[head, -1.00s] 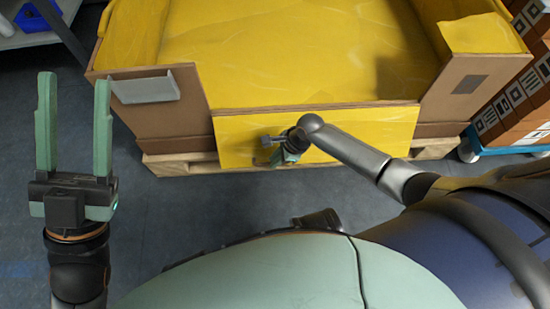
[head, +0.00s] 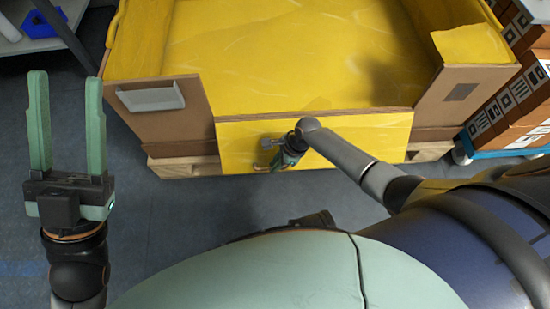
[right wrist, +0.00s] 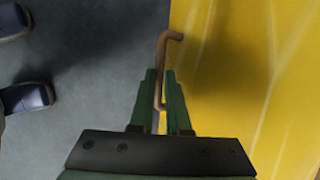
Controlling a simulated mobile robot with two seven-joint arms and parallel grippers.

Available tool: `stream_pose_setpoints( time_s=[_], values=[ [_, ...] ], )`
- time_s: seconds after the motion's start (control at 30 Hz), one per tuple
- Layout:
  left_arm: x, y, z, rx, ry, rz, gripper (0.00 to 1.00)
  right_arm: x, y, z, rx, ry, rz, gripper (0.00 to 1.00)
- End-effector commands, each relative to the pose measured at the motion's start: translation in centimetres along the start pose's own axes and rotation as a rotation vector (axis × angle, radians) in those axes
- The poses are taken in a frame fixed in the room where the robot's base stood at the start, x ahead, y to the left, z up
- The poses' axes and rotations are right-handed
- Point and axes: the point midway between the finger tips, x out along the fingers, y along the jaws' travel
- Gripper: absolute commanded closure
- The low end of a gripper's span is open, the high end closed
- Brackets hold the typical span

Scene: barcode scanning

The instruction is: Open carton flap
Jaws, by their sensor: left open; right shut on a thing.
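The carton is a large brown box with a yellow inside (head: 290,55), open at the top, in the upper middle of the head view. Its yellow front flap (head: 370,137) hangs upright below the lowered front opening. My right gripper (head: 280,158) is at the outer face of this flap, partly hidden by its own wrist. In the right wrist view its fingers (right wrist: 161,85) are shut on a thin brown bent handle (right wrist: 168,38) beside the yellow panel (right wrist: 240,80). My left gripper (head: 66,82) is open and empty, fingers pointing up the picture, left of the carton.
A wooden pallet (head: 185,168) lies under the carton. A grey label holder (head: 152,97) sits on its left front. Brown boxes with printed codes (head: 505,105) stand on a blue dolly at the right. A shelf (head: 45,42) is top left. Grey floor in front is clear.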

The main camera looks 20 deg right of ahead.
Motion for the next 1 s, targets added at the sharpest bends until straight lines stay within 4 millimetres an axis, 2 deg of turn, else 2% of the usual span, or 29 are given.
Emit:
stream_pose_setpoints(
  time_s=[0.03,0.3,0.73,1.0],
  values=[
    [1.3,-0.8,-1.4,-0.003,0.005,-0.004,0.50,-1.1,0.2,0.7,0.011,-0.003,0.021,1.00],
    [3.5,-1.9,-4.0,0.050,0.029,0.009,0.50,-2.0,0.9,1.0,0.048,-0.003,0.119,1.00],
    [4.7,-2.9,-5.3,0.088,0.024,-0.009,0.50,-4.1,1.7,1.9,0.117,-0.005,0.289,1.00],
    [5.4,-3.2,-6.1,0.104,0.024,-0.012,0.50,-5.1,1.9,2.2,0.115,-0.004,0.284,1.00]
  ],
)
